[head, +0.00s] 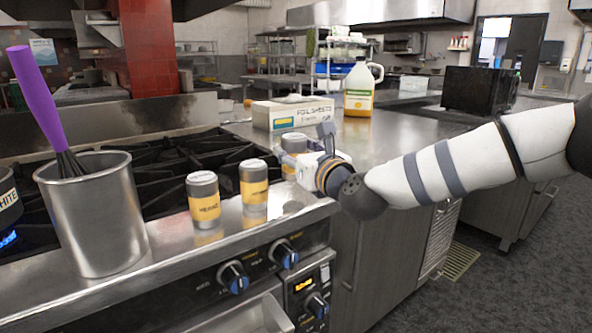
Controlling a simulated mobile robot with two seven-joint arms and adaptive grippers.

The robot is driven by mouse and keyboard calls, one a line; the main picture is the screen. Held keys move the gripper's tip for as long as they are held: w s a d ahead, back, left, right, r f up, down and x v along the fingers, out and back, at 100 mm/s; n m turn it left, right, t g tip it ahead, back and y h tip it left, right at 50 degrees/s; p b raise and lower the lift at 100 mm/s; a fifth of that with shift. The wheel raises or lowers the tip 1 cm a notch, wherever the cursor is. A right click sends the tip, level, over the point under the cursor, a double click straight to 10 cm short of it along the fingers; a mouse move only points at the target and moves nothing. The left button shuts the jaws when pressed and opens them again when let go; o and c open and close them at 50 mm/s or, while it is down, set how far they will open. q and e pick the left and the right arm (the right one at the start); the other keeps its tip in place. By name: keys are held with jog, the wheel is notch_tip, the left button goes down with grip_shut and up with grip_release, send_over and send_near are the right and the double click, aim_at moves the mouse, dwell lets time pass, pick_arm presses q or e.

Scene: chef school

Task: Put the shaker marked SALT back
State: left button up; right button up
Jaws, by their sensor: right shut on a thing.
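My right gripper (296,161) reaches in from the right and is shut on a grey-lidded shaker (294,142) with a yellow band. It holds the shaker at the stove's right end, beside the counter. The gripper hides much of the shaker, and I cannot read its marking. Two similar shakers stand upright on the steel front ledge of the stove (170,236). The left one (204,201) has a yellow label that seems to read HERBS. The other shaker (254,186) stands just right of it, its label too small to read. My left gripper is out of view.
A tall steel pot (95,225) with a purple-handled whisk (40,97) stands on the left. Black burner grates (150,165) lie behind the shakers. A foil sheets box (291,112) and a yellow jug (359,90) stand on the counter (415,128). The counter's front is clear.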

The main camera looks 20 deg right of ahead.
jog(key=f, duration=0.3)
jog(key=shift+w+d+f, duration=0.15)
jog(key=shift+d+f, duration=0.05)
jog(key=shift+f, duration=0.25)
jog(key=o, duration=1.3)
